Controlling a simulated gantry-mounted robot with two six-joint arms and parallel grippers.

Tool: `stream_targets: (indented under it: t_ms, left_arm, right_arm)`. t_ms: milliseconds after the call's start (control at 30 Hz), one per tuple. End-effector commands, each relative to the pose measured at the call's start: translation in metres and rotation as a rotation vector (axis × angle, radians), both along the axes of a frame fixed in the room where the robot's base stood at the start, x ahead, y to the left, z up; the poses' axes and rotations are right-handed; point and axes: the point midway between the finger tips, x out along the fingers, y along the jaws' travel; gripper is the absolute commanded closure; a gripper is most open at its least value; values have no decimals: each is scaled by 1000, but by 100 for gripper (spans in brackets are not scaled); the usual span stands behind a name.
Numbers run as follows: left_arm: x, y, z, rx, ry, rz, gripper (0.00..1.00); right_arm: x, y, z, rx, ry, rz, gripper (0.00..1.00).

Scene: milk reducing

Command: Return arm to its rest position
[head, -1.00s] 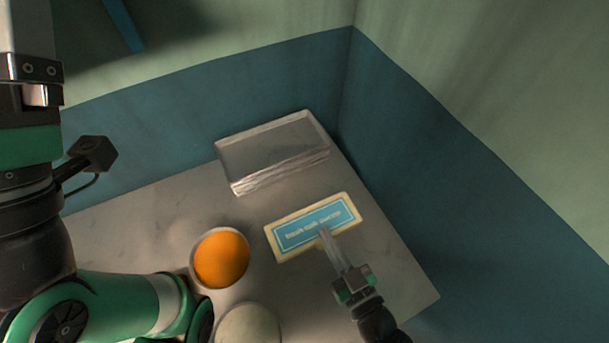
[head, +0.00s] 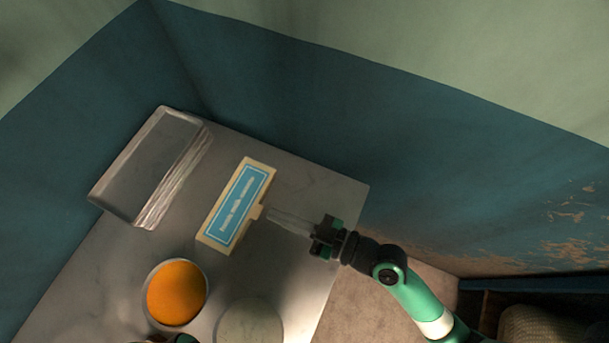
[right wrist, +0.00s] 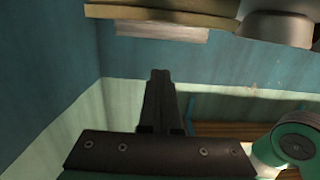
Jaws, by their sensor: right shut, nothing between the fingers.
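My right gripper (head: 270,215) is shut and empty in the head view. Its pale fingers point left, with the tips beside the right edge of a cream box with a blue label (head: 236,204); I cannot tell whether they touch it. The right arm comes in from the lower right. In the right wrist view the dark fingers (right wrist: 160,74) lie together with nothing between them.
A grey table (head: 318,182) holds a clear-sided tray (head: 150,165), a bowl of orange stuff (head: 176,292) and a pale round thing (head: 250,322) at the front. Blue-green walls (head: 300,85) stand behind. Open floor (head: 375,290) lies right of the table.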

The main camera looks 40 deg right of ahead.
Motion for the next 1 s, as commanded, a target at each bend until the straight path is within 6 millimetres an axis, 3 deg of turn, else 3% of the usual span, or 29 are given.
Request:
stream_targets:
  t_ms: [100, 300, 767, 867, 967, 1000]
  left_arm:
    - [0, 0, -7, 0, 0, 0, 0]
    - [0, 0, -11, 0, 0, 0, 0]
    - [0, 0, -11, 0, 0, 0, 0]
    - [0, 0, -11, 0, 0, 0, 0]
    - [0, 0, -11, 0, 0, 0, 0]
    - [0, 0, -11, 0, 0, 0, 0]
  right_arm:
    - [-24, -15, 0, -1, 2, -5, 100]
    - [-45, -27, 3, -2, 0, -2, 100]
    - [-45, -27, 8, -1, -12, 4, 100]
    - [-29, -25, 32, -3, -83, 11, 100]
    - [1, -22, 87, -14, -240, 18, 100]
    - [14, -22, 116, -35, -321, 12, 100]
